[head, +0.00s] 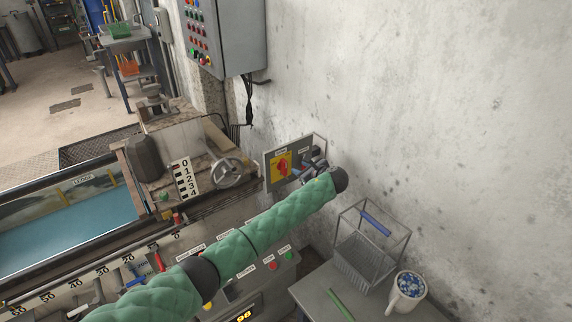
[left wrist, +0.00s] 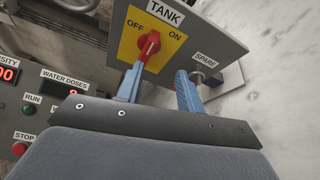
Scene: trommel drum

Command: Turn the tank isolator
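The tank isolator (head: 283,167) is a red rotary handle on a yellow plate on a grey panel. In the left wrist view the handle (left wrist: 148,46) sits below a TANK label, and its upper end points between OFF and ON. My left gripper (head: 312,166) is in front of the panel. Its two blue fingers (left wrist: 160,71) stand apart with nothing held between them. The left finger's tip overlaps the handle's lower end in view; I cannot tell whether they touch. The right finger is near the SPARE fitting (left wrist: 203,62). My right gripper is out of view.
A handwheel (head: 232,173) is left of the panel, and a control box (head: 222,35) hangs above. A wire basket (head: 372,240) and a mug (head: 405,292) stand on a grey bench at lower right. Lower push buttons (head: 270,258) lie near my arm. Bare wall is at right.

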